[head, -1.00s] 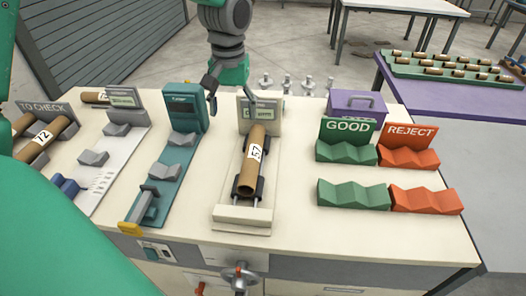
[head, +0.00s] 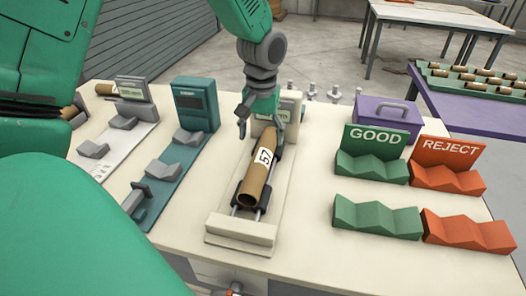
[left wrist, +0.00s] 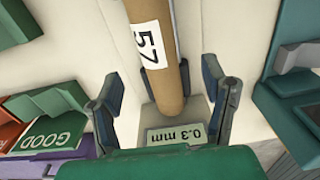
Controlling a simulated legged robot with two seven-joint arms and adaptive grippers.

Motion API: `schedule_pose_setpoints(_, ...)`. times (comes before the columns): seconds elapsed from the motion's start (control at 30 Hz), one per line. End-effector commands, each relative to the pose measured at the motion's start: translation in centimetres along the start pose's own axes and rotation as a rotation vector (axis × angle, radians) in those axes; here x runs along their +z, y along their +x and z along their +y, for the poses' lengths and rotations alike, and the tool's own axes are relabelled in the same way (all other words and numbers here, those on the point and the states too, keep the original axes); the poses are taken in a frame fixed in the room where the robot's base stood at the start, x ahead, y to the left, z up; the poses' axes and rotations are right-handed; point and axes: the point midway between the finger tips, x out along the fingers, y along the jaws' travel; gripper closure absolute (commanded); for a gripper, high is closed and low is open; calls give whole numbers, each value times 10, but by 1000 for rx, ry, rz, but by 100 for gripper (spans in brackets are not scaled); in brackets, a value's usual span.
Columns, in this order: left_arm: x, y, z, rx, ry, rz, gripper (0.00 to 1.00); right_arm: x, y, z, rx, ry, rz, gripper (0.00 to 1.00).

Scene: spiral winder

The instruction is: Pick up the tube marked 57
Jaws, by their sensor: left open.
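The brown cardboard tube marked 57 (head: 258,172) lies lengthwise on a cream measuring stand (head: 240,232), resting on dark supports. Its white label faces up. My left gripper (head: 259,125) is open above the far end of the tube, near the stand's display. In the left wrist view the tube (left wrist: 154,50) runs between the two open fingers of the gripper (left wrist: 163,100), with space on both sides. The display (left wrist: 175,135) reads 0.3 mm there. My right gripper is not in view.
Green GOOD cradles (head: 372,167) and red REJECT cradles (head: 446,178) stand to the right. A purple box (head: 388,118) is behind them. A teal gauge (head: 195,105) and a white gauge (head: 130,98) stand to the left. Bare tabletop lies between the stand and the cradles.

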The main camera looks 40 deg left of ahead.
Motion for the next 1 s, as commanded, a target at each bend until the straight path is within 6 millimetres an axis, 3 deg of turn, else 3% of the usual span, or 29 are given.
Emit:
schedule_pose_setpoints(0.1,-1,19,1,0,-1,-2,33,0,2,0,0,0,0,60)
schedule_pose_setpoints(0.33,-1,35,2,0,0,-1,33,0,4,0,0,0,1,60)
schedule_pose_setpoints(0.6,-5,73,6,-2,0,0,33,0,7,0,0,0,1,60)
schedule_pose_setpoints(0.9,-5,78,5,1,-1,1,33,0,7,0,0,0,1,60)
schedule_pose_setpoints(0.93,-5,78,5,0,-1,1,37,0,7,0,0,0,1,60)
schedule_pose_setpoints(1.0,-6,78,5,0,-1,1,61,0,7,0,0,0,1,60)
